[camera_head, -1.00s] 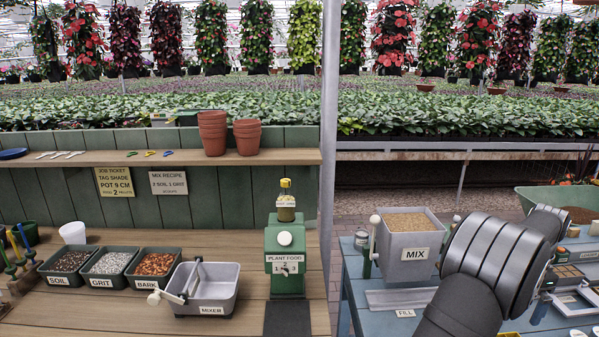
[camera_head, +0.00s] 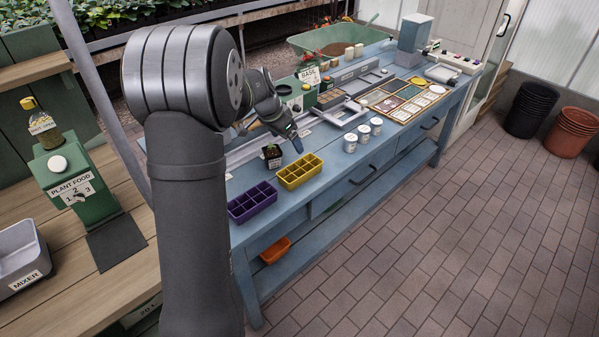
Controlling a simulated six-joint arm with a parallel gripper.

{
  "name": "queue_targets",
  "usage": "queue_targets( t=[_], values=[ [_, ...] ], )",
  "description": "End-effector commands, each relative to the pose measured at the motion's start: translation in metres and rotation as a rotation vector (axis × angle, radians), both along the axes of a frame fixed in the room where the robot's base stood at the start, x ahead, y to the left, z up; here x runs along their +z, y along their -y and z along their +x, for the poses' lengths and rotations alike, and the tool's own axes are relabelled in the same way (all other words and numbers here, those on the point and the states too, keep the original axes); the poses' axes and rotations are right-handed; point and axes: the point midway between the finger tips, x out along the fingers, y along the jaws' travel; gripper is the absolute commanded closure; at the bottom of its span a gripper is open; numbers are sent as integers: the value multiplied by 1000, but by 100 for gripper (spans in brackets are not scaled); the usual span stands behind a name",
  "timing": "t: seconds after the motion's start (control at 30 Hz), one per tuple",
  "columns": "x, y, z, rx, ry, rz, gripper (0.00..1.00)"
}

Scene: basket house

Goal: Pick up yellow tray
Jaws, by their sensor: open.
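The yellow tray (camera_head: 301,173), a small divided seedling tray, sits upright on the blue bench near its front edge. A purple tray (camera_head: 252,202) of the same kind sits to its left, apart from it. My gripper (camera_head: 296,144) is small in the picture, above the bench and just behind the yellow tray, pointing downward. It is open, with nothing seen in it, and looks apart from the tray. My large arm links hide the left end of the bench.
A small potted plant (camera_head: 272,156) stands close behind the two trays. Several white jars (camera_head: 350,143) stand to the right of the yellow tray. An orange tray (camera_head: 276,251) lies on the lower shelf. The brick floor (camera_head: 430,240) in front is clear.

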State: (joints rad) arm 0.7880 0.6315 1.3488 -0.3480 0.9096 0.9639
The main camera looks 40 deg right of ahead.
Motion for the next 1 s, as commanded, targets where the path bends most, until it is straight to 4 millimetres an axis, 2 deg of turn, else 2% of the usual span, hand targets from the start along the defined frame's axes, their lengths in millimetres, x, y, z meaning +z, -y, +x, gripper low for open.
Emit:
queue_targets(
  t=[0.17,0.5,0.6,0.87,1.0],
  values=[
    [-26,9,0,0,0,-2,11],
    [-92,36,0,0,0,-1,11],
    [-104,41,0,1,1,-2,11],
    [-118,46,1,1,1,-2,11],
    [-134,51,1,1,0,-1,11]
  ],
)
